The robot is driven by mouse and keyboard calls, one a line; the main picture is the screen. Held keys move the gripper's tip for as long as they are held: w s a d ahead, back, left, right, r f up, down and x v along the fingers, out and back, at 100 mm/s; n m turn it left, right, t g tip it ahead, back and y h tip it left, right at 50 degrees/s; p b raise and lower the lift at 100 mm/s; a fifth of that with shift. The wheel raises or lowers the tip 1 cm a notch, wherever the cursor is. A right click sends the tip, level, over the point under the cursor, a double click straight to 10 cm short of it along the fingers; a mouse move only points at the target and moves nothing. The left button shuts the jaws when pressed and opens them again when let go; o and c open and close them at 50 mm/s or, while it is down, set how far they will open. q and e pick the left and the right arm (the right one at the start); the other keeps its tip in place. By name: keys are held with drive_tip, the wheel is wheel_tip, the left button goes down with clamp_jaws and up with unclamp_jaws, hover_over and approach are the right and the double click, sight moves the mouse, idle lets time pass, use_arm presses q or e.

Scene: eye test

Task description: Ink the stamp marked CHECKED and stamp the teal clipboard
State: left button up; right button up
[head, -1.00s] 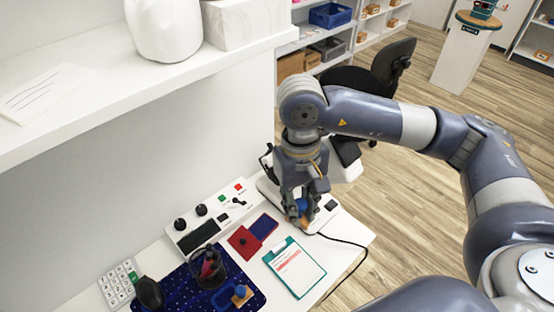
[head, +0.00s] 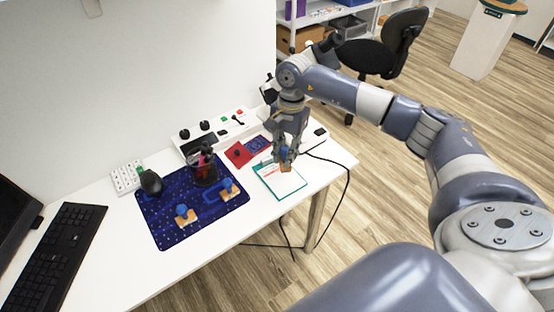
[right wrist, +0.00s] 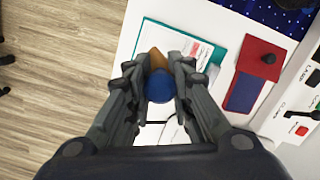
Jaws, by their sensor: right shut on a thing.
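My right gripper (head: 285,150) is shut on a stamp with a blue knob (right wrist: 160,87) and a wooden base (right wrist: 157,60). The stamp is over the upper right part of the teal clipboard (head: 289,196), which lies on the desk with a white sheet. I cannot tell whether the base touches the sheet, and no CHECKED marking is readable. The clipboard also shows in the right wrist view (right wrist: 150,38). A blue ink pad (head: 257,144) lies beside a red part with a black knob (head: 236,155), just beyond the clipboard. My left gripper is not in view.
Two other stamps (head: 185,214) (head: 228,187) are on a dark blue mat (head: 165,235) with a pen cup (head: 204,172). A white control panel (head: 215,131) lines the wall. A cable hangs off the desk's right edge.

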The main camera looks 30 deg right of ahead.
drive_tip(key=shift+w+d+f, duration=0.1)
drive_tip(key=shift+w+f, duration=0.15)
drive_tip(key=shift+f, duration=0.6)
drive_tip(key=shift+f+b, duration=0.4)
drive_tip(key=shift+b, duration=0.05)
wheel_tip(320, 180, down, 3)
drive_tip(key=shift+f+b, duration=0.1)
drive_tip(key=shift+b, duration=0.75)
drive_tip(key=shift+f, duration=0.4)
use_arm(q)
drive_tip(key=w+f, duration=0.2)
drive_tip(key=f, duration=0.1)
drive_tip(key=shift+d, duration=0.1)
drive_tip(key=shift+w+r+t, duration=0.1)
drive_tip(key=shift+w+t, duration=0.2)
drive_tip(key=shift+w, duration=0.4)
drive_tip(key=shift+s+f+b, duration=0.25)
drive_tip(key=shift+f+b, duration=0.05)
drive_tip(key=shift+b, duration=0.05)
use_arm(e)
drive_tip(key=shift+f, duration=0.3)
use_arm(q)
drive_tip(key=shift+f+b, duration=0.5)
use_arm(e)
drive_tip(key=shift+s+f, duration=0.2)
drive_tip(key=shift+f, duration=0.2)
